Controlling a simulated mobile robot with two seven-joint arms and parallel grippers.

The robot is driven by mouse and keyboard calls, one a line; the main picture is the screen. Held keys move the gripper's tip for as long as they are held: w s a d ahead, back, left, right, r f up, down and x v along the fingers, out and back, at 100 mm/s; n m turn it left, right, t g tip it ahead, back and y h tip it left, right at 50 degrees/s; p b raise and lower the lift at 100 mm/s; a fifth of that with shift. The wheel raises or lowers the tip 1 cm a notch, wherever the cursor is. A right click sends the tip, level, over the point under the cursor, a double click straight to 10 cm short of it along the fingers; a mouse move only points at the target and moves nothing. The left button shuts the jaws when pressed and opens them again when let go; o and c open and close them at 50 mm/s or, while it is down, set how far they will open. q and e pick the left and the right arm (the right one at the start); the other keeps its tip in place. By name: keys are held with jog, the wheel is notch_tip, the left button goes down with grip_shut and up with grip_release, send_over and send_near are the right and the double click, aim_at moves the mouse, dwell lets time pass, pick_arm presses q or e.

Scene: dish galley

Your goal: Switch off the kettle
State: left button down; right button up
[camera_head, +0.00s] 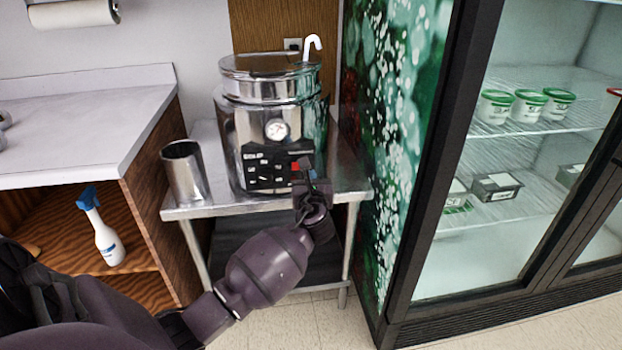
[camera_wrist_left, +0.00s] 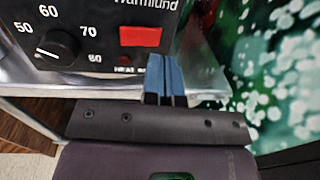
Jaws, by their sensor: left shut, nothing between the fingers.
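The kettle (camera_head: 240,125) is a large shiny metal vessel with a lid and a round gauge, standing on a small metal table. Its black control panel (camera_head: 265,168) carries a red switch (camera_head: 296,166). In the left wrist view the red switch (camera_wrist_left: 140,36) shows large, right of a dial (camera_wrist_left: 47,48) with numbers. My left gripper (camera_head: 312,174) is shut and empty, in front of the panel's right side. Its blue fingertips (camera_wrist_left: 165,75) appear just below and right of the red switch. I cannot tell whether they touch the panel. My right gripper is out of view.
A metal cup (camera_head: 184,172) stands left of the kettle on the metal table (camera_head: 222,210). A glass-door fridge (camera_head: 480,190) with a green patterned side stands close on the right. A wooden shelf unit with a spray bottle (camera_head: 106,238) is at left.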

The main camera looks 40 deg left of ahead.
pick_arm(q)
jog(key=w+d+p+v, duration=0.1)
jog(key=v, duration=0.8)
jog(key=shift+d+p, duration=0.35)
jog(key=shift+d, duration=0.1)
jog(key=shift+w, duration=0.15)
